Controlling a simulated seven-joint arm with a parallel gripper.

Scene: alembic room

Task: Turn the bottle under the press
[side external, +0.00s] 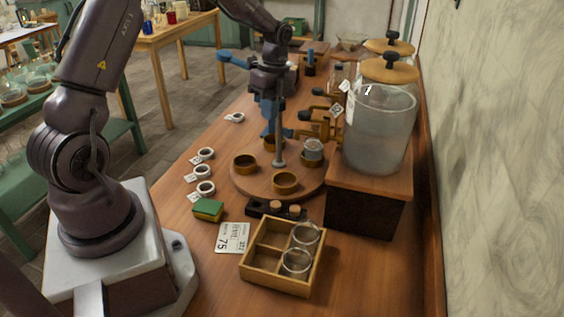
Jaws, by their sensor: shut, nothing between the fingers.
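A round wooden turntable (258,184) lies on the bench in the side external view and carries several brass-coloured ring holders (285,182). A small glass bottle (313,149) with a greyish top stands upright in the holder at the right. A grey post (280,145) rises near the turntable's middle. Blue parts that look like the press (233,60) show behind and beside my gripper. My gripper (270,98) is shut and empty above the far part of the turntable. It hides part of the press, and its fingertips are hard to separate from the blue parts.
Large glass jars (378,130) with brass taps stand on a wooden box at the right. In front are a divided wooden tray (262,274) with glass jars, a green-yellow sponge (208,210) and a number card (233,237). Several tagged white rings (205,188) lie left of the turntable.

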